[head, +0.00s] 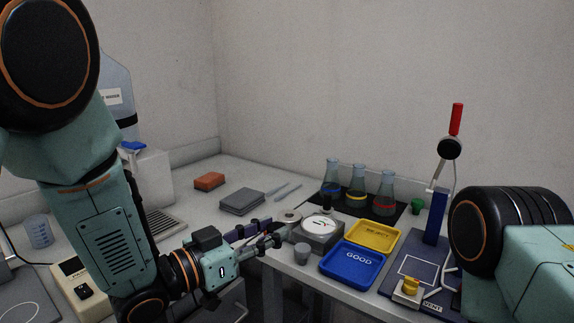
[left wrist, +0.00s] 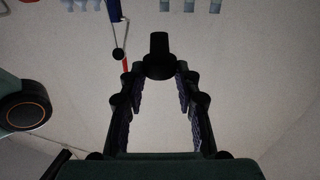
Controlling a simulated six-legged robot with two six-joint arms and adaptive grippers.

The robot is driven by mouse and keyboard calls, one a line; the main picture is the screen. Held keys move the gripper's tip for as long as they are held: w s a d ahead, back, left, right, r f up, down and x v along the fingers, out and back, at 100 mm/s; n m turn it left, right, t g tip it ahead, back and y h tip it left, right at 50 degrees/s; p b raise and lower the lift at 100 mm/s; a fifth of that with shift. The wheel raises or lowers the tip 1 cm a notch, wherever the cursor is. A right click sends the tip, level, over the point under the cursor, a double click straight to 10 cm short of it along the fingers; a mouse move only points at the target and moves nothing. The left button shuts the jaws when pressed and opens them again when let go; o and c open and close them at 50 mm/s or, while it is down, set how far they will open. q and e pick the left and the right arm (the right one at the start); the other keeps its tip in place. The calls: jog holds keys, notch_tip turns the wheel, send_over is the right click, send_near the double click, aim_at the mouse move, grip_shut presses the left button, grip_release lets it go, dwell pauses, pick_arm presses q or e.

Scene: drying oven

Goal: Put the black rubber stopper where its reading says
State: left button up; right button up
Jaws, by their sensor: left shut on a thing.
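My left gripper (head: 270,242) reaches in low over the front of the bench, just left of the grey gauge block. In the left wrist view its fingers (left wrist: 158,75) are closed on a black rubber stopper (left wrist: 159,48), held at the fingertips. The stopper is hard to make out in the head view. The gauge (head: 321,225) has a round white dial with a needle; its reading is too small to tell. A blue tray marked GOOD (head: 346,281) and a yellow tray marked REJECT (head: 388,232) stand right of it. My right gripper is out of view.
Flasks (head: 357,190) with coloured bands stand on a black mat behind. A blue lever press (head: 435,218) and a board marked VENT (head: 408,265) are at right. A grey stack (head: 242,202) and orange block (head: 209,181) lie behind.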

pick_arm(q)
jog(key=s+a+f+n+t+y, duration=0.4)
jog(key=s+a+f, duration=0.7)
jog(key=a+f, duration=0.2)
jog(key=shift+s+a+f+y, duration=0.25)
jog(key=shift+a+y, duration=0.15)
jog(key=shift+a, duration=0.25)
jog(key=shift+s+r, duration=0.1)
jog(key=shift+s, duration=0.05)
